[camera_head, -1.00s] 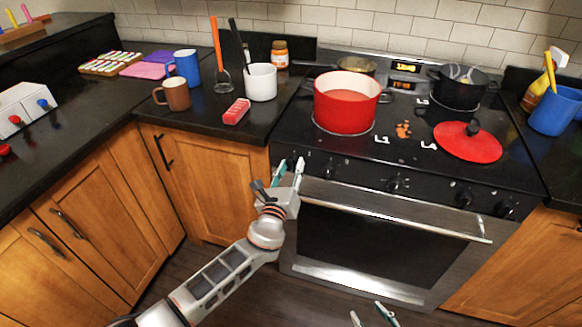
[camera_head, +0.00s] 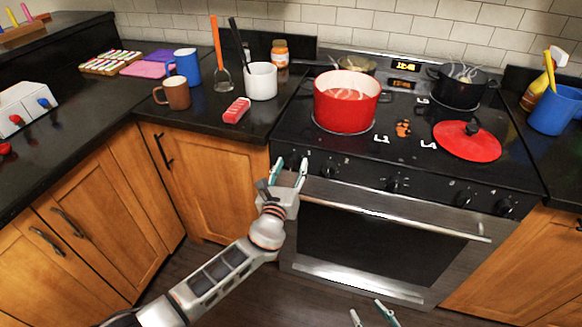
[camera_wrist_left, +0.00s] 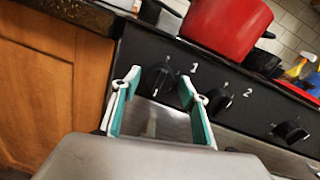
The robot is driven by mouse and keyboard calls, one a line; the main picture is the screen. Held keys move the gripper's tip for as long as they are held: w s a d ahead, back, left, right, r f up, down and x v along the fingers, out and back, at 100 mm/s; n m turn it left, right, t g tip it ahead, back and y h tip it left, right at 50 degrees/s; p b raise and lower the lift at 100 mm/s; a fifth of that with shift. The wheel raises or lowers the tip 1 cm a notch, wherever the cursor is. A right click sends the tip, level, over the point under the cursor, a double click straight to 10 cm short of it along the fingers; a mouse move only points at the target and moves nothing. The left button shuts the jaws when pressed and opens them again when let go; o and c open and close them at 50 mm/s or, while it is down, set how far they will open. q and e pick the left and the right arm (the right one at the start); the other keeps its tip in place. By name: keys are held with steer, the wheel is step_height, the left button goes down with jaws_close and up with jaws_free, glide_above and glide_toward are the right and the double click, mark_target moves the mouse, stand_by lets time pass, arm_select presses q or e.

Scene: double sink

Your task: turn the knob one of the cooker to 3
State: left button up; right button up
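The black cooker (camera_head: 300,140) has a row of dark knobs on its front panel. Knob one (camera_wrist_left: 157,78), beside the label 1 in the left wrist view, lies between my left fingertips as seen there. In the head view it is largely hidden by the fingers. My left gripper (camera_head: 290,165) is open in front of the panel's left end; it also shows in the left wrist view (camera_wrist_left: 158,82). I cannot tell whether the fingers touch the knob. My right gripper (camera_head: 371,314) is open and empty at the bottom edge, below the oven door.
A steaming red pot (camera_head: 345,108) and a black pot (camera_head: 459,92) stand on the cooker, with a red lid (camera_head: 467,145) at right. The oven handle (camera_head: 400,213) sticks out below the knobs. Knob two (camera_head: 328,171) is close to the right of my left gripper.

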stand_by(0.3)
arm_select(q)
steer(key=v, duration=1.2)
steer(key=s+a+f+n+g+y, duration=0.1)
steer(key=s+a+f+n+g, duration=0.1)
steer(key=s+a+f+n, duration=0.35)
steer(key=s+a+f+n+g+y, duration=0.15)
steer(key=s+f+n, duration=0.25)
steer(key=f+n, duration=0.4)
steer(key=s+a+f+n+g, duration=0.1)
steer(key=s+a+f+n, duration=0.1)
steer(key=s+a+n, duration=0.3)
steer(key=s+a+f+n+g, duration=0.2)
steer(key=s+a+n, duration=0.3)
steer(key=s+n, duration=0.4)
steer(key=f+n+h, duration=0.1)
steer(key=n, duration=0.4)
steer(key=shift+a, duration=0.2)
